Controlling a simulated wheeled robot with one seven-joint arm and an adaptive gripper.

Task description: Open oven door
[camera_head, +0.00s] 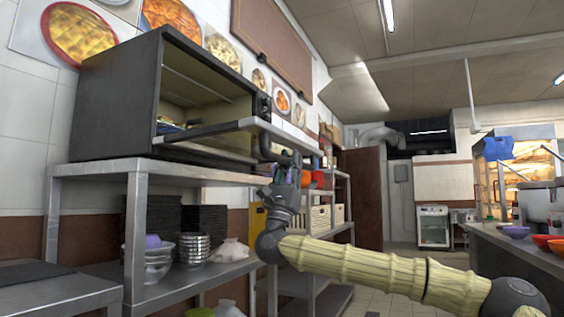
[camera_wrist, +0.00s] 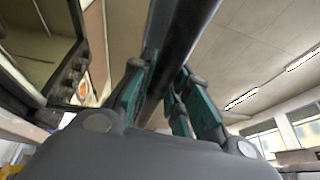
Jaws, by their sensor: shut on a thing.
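The oven (camera_head: 115,100) is a dark box on a metal shelf. Its door (camera_head: 235,128) is hinged down and lies roughly level, so the oven's inside is in view. A dark handle (camera_head: 265,148) sits at the door's outer edge, and it also shows as a dark bar in the wrist view (camera_wrist: 187,40). My gripper (camera_head: 283,174) is just under the handle. In the wrist view its teal-padded fingers (camera_wrist: 162,98) are on both sides of the bar, shut on it. The exact contact is partly hidden.
The metal shelf (camera_head: 137,235) under the oven holds black trays (camera_head: 205,232) and metal bowls (camera_head: 194,248). More shelving with baskets (camera_head: 320,218) stands behind my gripper. A counter with bowls (camera_head: 515,232) is at the right. Floor between looks clear.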

